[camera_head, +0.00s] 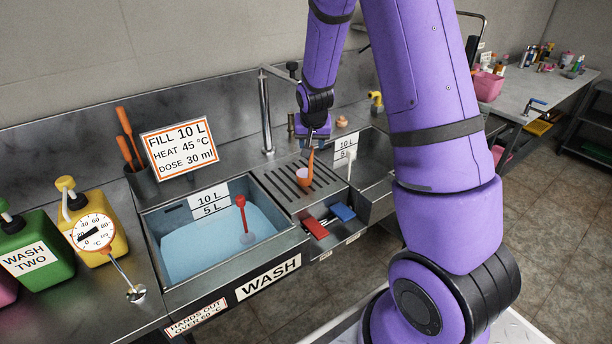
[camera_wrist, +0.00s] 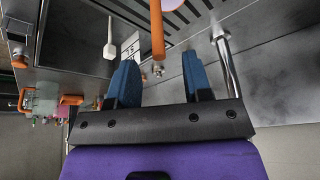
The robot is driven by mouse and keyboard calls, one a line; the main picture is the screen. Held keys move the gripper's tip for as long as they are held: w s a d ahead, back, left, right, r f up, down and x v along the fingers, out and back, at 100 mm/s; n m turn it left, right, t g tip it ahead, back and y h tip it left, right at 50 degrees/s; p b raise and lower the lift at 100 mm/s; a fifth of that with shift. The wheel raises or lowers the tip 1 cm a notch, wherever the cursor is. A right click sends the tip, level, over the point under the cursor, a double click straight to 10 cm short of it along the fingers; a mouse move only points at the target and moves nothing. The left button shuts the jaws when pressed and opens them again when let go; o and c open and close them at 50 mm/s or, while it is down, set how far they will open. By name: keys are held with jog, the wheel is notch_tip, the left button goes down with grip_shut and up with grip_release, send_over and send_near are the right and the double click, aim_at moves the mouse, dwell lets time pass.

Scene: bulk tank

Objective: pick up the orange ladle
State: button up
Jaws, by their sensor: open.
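The orange ladle (camera_head: 302,175) is on the slotted drain panel between the two basins, its handle standing up toward my gripper (camera_head: 314,138). In the wrist view the ladle's orange handle (camera_wrist: 157,30) comes down from the top edge, with a bit of its pale bowl at the top. My gripper (camera_wrist: 160,78) is open, with two blue fingers apart and nothing between them. The handle's end lines up with the gap, around the level of the fingertips. I cannot tell whether it is just beyond them.
The wash basin (camera_head: 290,240) holds blue water and a red-handled tool (camera_head: 241,204). A tray with a red block (camera_head: 315,228) and a blue block (camera_head: 343,212) sits beside the drain panel (camera_head: 318,184). A tall faucet (camera_head: 266,115) stands left of my gripper.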

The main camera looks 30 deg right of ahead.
jog(key=x, duration=0.6)
dwell(0.3)
grip_shut()
